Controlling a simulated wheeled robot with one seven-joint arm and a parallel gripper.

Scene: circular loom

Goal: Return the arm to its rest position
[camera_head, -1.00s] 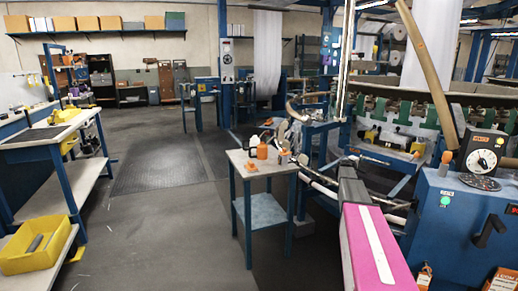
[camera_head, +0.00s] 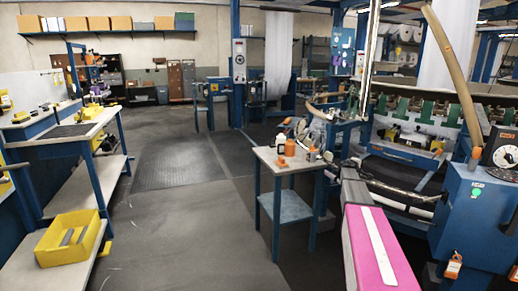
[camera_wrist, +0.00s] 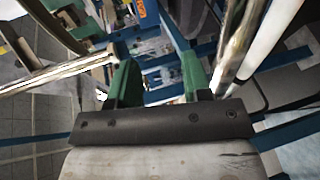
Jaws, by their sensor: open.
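My gripper (camera_wrist: 160,78) shows in the wrist view as two green fingers set apart on a dark bar, with nothing held between them. Beyond the fingers are blurred floor, blue frame bars and metal rods of the machine. In the head view my pink arm link with a white stripe (camera_head: 380,245) reaches forward from the bottom right, with a grey link ahead of it. My fingers cannot be made out clearly in that view.
A small blue-legged table (camera_head: 262,158) holding orange and white bottles stands just left of my arm. The loom (camera_head: 425,140) and a blue control box (camera_head: 478,215) are close on the right. A workbench (camera_head: 85,128) and yellow bin (camera_head: 68,238) are at left. Floor between is clear.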

